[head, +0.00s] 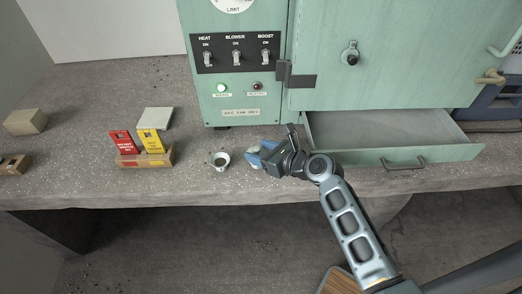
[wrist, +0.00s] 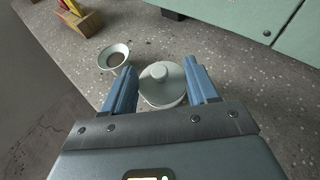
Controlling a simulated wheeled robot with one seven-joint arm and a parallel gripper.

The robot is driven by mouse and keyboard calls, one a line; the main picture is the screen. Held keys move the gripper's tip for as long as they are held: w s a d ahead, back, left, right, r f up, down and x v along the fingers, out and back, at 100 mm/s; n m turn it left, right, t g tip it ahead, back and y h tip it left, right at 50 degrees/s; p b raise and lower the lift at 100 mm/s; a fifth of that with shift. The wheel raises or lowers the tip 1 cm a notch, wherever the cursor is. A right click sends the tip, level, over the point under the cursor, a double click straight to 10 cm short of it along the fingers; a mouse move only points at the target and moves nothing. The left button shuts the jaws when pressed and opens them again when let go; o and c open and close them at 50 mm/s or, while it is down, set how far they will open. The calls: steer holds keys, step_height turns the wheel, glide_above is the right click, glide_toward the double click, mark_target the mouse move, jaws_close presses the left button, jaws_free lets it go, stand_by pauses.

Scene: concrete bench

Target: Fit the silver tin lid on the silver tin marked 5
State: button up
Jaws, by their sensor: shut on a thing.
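My gripper (wrist: 161,82) points down at the bench, with its two blue fingers on either side of a pale silver round lid with a knob (wrist: 158,73). It is shut on this lid. A pale rounded body (wrist: 164,101) shows just under the lid; I cannot tell whether it is the tin or the lid's own skirt. No mark 5 is readable. In the head view my gripper (head: 262,158) is low over the bench, left of the open drawer, and mostly hides the lid.
A small open pale cup (head: 220,167) stands close left of my gripper; it also shows in the wrist view (wrist: 113,48). Further left, a wooden holder (head: 146,161) bears red and yellow cards. The green cabinet (head: 240,95) rises behind, and its open drawer (head: 435,154) is at right.

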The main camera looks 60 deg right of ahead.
steer(key=shift+f+b, duration=0.3)
steer(key=shift+f, duration=0.4)
steer(key=o, duration=1.1)
